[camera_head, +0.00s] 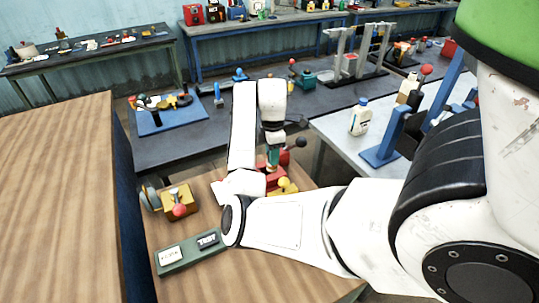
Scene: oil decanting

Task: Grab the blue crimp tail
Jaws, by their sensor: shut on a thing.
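My gripper (273,144), small in the head view, points down over the front wooden bench. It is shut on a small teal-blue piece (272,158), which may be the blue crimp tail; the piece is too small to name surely. A red block (275,179) with a yellow part (287,187) sits right below the piece. I cannot tell whether the piece touches the red block. My own arm hides the block's left side and part of the bench around it.
A yellow block with a red knob (179,198) and a green tray with two labelled plates (190,250) stand on the wooden bench (250,275). A dark table (185,150) behind holds a blue tray (165,119). A white bottle (360,117) stands on the grey table at right.

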